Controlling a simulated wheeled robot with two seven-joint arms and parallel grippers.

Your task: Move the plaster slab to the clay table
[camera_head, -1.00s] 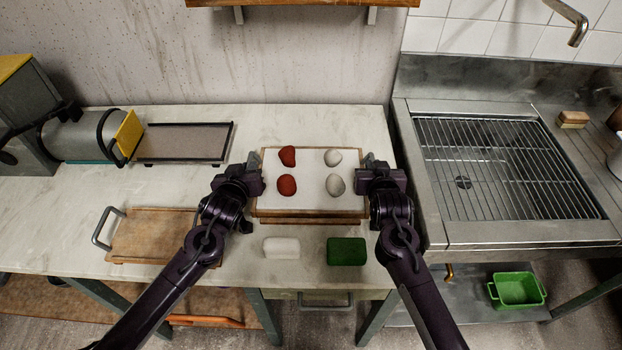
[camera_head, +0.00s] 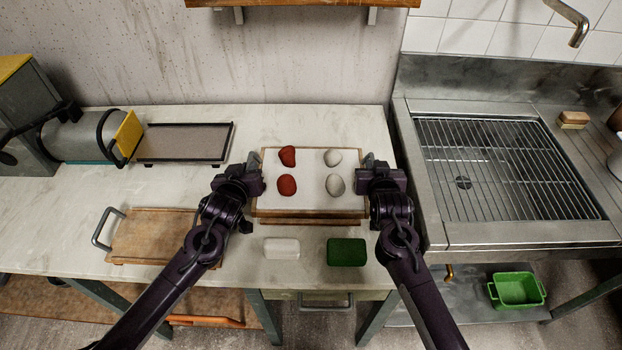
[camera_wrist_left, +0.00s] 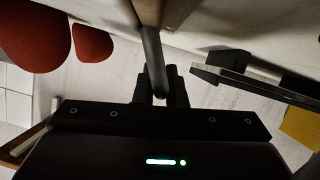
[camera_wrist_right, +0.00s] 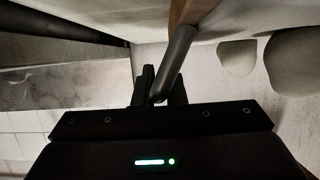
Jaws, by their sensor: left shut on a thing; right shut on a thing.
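The plaster slab (camera_head: 312,201) is a white board with a wooden frame, at the middle of the pale worktop in the head view. Two red clay lumps (camera_head: 287,185) lie on its left half and two grey lumps (camera_head: 335,184) on its right half. My left gripper (camera_head: 258,180) is shut on the slab's left handle, a grey bar also seen in the left wrist view (camera_wrist_left: 153,62). My right gripper (camera_head: 364,178) is shut on the right handle, seen in the right wrist view (camera_wrist_right: 176,62). I cannot tell whether the slab touches the worktop.
A white block (camera_head: 282,248) and a green block (camera_head: 346,252) lie in front of the slab. A wooden board with a handle (camera_head: 150,238) lies left. A slab roller (camera_head: 90,137) stands at the back left. A sink with a grid (camera_head: 505,168) is right.

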